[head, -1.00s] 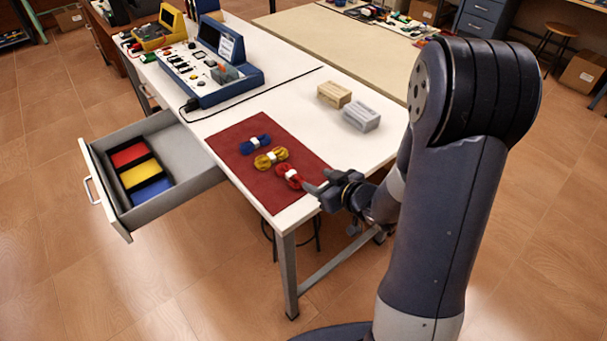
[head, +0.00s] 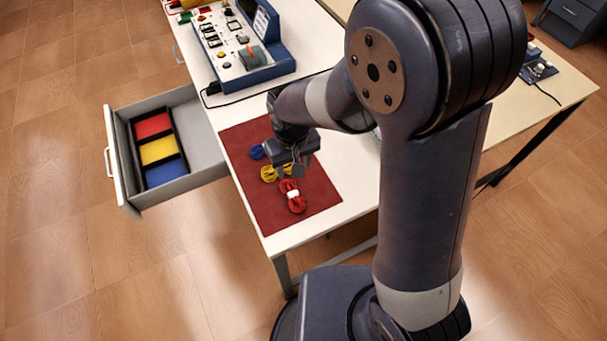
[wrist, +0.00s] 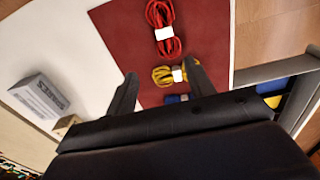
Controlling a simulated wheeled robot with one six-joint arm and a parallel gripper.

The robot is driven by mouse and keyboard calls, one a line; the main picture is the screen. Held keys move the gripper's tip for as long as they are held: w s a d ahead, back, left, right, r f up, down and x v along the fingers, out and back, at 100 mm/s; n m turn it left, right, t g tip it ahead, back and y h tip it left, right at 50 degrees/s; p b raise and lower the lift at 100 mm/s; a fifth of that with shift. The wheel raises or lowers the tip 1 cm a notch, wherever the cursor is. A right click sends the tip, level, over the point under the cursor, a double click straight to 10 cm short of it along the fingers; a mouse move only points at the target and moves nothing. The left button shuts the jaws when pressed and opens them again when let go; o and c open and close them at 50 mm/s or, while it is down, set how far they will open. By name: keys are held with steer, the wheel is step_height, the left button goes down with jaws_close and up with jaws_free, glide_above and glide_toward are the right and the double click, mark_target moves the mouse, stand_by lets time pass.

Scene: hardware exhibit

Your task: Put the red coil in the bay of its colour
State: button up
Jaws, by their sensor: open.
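The red coil (head: 292,196), tied with a white band, lies on the dark red mat (head: 257,205) near its front edge. It also shows in the wrist view (wrist: 163,28), ahead of my fingertips. My gripper (head: 291,171) is open and empty above the mat, just behind the red coil in the head view. In the wrist view the yellow coil (wrist: 170,75) lies between and beyond my fingertips (wrist: 160,78). The open drawer holds a red bay (head: 153,126), a yellow bay (head: 160,150) and a blue bay (head: 166,173), all looking empty.
A grey labelled box (wrist: 40,97) stands on the white table. A blue instrument panel (head: 240,48) stands behind the mat. The drawer (head: 205,140) juts out left of the table.

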glide_above(291, 190)
steer(key=shift+g, duration=0.3)
steer(key=f, duration=0.5)
steer(key=shift+d, duration=0.2)
steer(key=shift+a+f+p, duration=0.15)
steer(key=shift+f+p, duration=0.85)
steer(key=shift+f, duration=1.6)
jaws_close()
steer(key=shift+r, duration=0.1)
